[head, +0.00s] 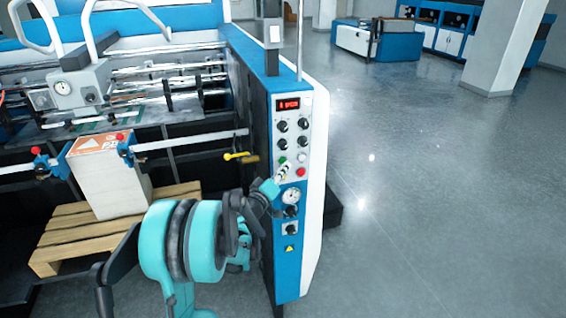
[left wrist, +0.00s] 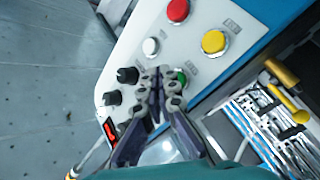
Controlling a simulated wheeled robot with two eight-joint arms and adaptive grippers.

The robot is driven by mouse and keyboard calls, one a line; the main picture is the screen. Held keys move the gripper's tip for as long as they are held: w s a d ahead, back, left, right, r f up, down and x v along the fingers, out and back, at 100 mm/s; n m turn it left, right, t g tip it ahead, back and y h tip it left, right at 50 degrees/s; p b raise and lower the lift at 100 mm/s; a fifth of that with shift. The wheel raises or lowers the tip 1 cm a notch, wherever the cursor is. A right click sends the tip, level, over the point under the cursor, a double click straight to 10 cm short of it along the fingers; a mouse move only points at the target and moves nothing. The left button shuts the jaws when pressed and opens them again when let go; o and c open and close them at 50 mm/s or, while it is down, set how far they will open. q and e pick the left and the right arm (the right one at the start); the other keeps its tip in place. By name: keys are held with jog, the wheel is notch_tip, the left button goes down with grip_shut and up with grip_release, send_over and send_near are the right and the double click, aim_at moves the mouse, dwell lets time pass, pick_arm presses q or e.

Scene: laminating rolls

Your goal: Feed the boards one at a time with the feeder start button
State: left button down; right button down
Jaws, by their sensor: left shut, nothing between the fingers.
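The feeder control panel (head: 301,125) stands at the end of the blue and white machine. It carries a red display, black knobs and coloured buttons. My left gripper (head: 283,172) is shut and empty at the panel's lower buttons. In the left wrist view its fingertips (left wrist: 160,76) are beside the green button (left wrist: 181,76), which they partly cover; I cannot tell whether they touch it. A white button (left wrist: 151,46), a red button (left wrist: 178,10) and a yellow button (left wrist: 214,41) lie beyond the tips. A stack of boards (head: 108,186) stands on a pallet. My right gripper is not in view.
The wooden pallet (head: 62,238) lies under the feeder. A yellow-handled lever (head: 238,156) juts out left of the panel. A gauge (head: 291,196) sits just below the buttons. The floor (head: 430,190) right of the machine is clear.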

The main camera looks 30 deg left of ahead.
pick_arm(q)
jog(key=shift+w+a, duration=0.1)
jog(key=shift+w+a, duration=0.15)
jog(key=shift+a, duration=0.05)
jog(key=shift+w+a, duration=0.25)
jog(key=shift+a, duration=0.05)
dwell(0.7)
jog(key=shift+s+d, duration=0.1)
dwell(0.3)
jog(key=shift+s+d+b, duration=0.4)
jog(key=shift+s+d, duration=0.05)
jog(key=shift+d, duration=0.05)
